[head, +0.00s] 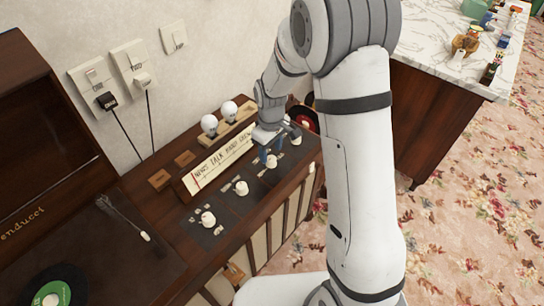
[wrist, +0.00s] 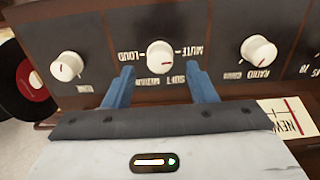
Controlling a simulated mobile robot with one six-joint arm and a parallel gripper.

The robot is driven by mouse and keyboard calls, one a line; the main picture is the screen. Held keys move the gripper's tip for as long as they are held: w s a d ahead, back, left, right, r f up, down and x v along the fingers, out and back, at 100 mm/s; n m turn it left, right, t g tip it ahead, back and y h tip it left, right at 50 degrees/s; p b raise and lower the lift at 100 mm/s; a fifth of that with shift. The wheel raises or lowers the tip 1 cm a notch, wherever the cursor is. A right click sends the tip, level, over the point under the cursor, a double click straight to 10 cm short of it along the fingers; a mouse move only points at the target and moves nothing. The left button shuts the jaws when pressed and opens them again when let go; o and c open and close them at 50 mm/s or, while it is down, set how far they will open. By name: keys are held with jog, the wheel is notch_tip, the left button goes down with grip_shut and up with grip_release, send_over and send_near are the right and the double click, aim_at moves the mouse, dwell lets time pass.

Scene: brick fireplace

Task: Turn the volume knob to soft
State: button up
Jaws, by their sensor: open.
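The volume knob (wrist: 160,57) is a white round knob, with LOUD, MUTE, SOFT and MEDIUM lettered around it on the dark panel. Its small red mark lies toward the right side of its face in the wrist view; the exact setting is hard to tell. In the head view the knob (head: 271,161) shows just below my gripper (head: 270,150). My gripper's two blue fingers (wrist: 161,85) are open in the wrist view, one on each side below the knob, with nothing between them. I cannot tell whether they touch the panel.
The radio knob (wrist: 258,50) and another white knob (wrist: 66,66) flank it. The long station card (head: 218,163), two bulbs on a wooden stand (head: 228,127) and a red-labelled record (head: 304,118) are close by. A marble-topped counter (head: 450,45) stands at the right.

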aim_at(271, 158)
jog(key=shift+f, duration=1.8)
jog(key=c, duration=1)
jog(key=m+b, duration=0.1)
jog(key=m, duration=0.4)
jog(key=shift+m, duration=0.3)
jog(key=m, duration=0.6)
jog(key=shift+b, duration=0.3)
